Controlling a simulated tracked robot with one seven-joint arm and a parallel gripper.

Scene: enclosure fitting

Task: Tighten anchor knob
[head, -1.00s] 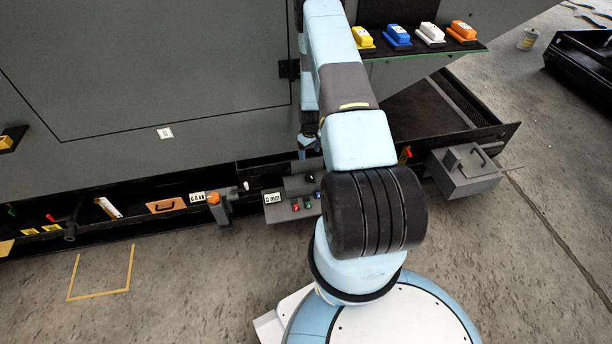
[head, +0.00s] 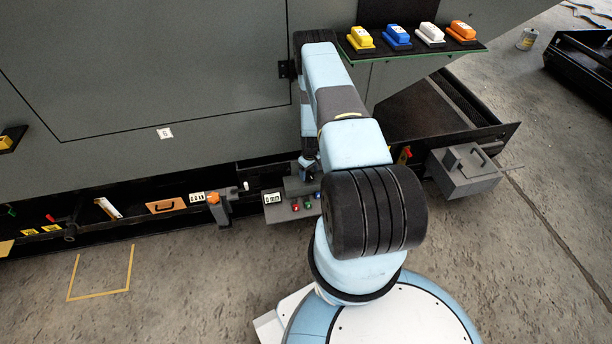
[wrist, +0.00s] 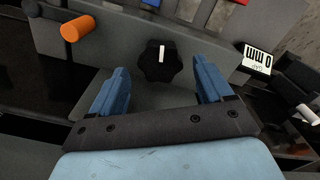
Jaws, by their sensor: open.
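A black lobed knob with a white mark (wrist: 158,66) sits on a grey bracket in the wrist view. I take it to be the anchor knob. My gripper (wrist: 162,80) is open and empty, with its two blue fingers apart. The knob shows between and just beyond the fingertips, closer to the middle than to either finger; contact is not visible. In the head view my gripper (head: 308,164) is small and partly hidden by my arm, above the grey control box (head: 285,212). The knob cannot be made out clearly there.
In the head view, an orange-topped post (head: 214,198) stands left of the control box, and a grey box with a handle (head: 465,170) is right.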

